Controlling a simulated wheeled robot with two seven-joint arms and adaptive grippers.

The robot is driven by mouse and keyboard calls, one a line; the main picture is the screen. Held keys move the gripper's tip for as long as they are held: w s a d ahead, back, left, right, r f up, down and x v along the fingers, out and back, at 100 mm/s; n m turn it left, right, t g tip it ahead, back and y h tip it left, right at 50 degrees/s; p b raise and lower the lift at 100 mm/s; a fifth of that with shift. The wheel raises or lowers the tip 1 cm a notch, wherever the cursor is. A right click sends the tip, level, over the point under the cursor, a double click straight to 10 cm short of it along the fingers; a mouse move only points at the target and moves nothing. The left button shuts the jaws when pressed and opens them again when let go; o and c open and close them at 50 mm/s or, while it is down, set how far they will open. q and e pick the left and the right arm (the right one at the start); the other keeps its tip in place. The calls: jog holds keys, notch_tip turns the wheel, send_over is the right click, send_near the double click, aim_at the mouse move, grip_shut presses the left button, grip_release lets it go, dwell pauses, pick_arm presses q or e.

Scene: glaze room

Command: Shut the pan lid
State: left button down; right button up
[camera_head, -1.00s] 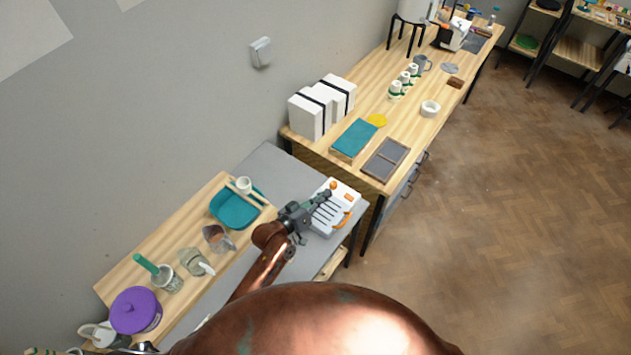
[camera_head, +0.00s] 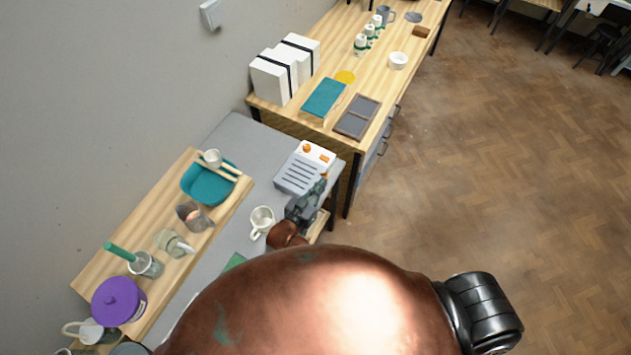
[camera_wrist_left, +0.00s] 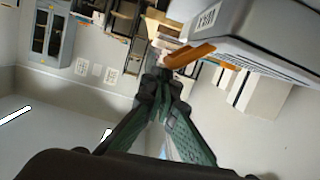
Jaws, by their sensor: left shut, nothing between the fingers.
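A white appliance (camera_head: 317,152) with an orange knob and an orange panel stands on the grey table. A grey slotted lid (camera_head: 299,175) covers its near part; I take this as the pan lid. It looks about level, but I cannot tell whether it is fully shut. Its orange handle (camera_wrist_left: 188,55) shows in the left wrist view, just beyond my fingertips. My left gripper (camera_head: 318,189) is shut and empty beside the lid's near right edge; its fingers are together in the left wrist view (camera_wrist_left: 162,90). I cannot tell whether they touch the handle. My right gripper is out of view.
A white mug (camera_head: 262,218) stands close left of my gripper. A wooden board (camera_head: 160,215) at the left holds a teal tray (camera_head: 207,188), jars and a purple lidded pot (camera_head: 118,300). A wooden bench (camera_head: 345,85) with boxes stands behind. Open floor lies right.

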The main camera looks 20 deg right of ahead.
pick_arm(q)
jog(key=shift+f, duration=0.25)
jog(key=shift+s+f, duration=0.15)
jog(key=shift+f, duration=0.05)
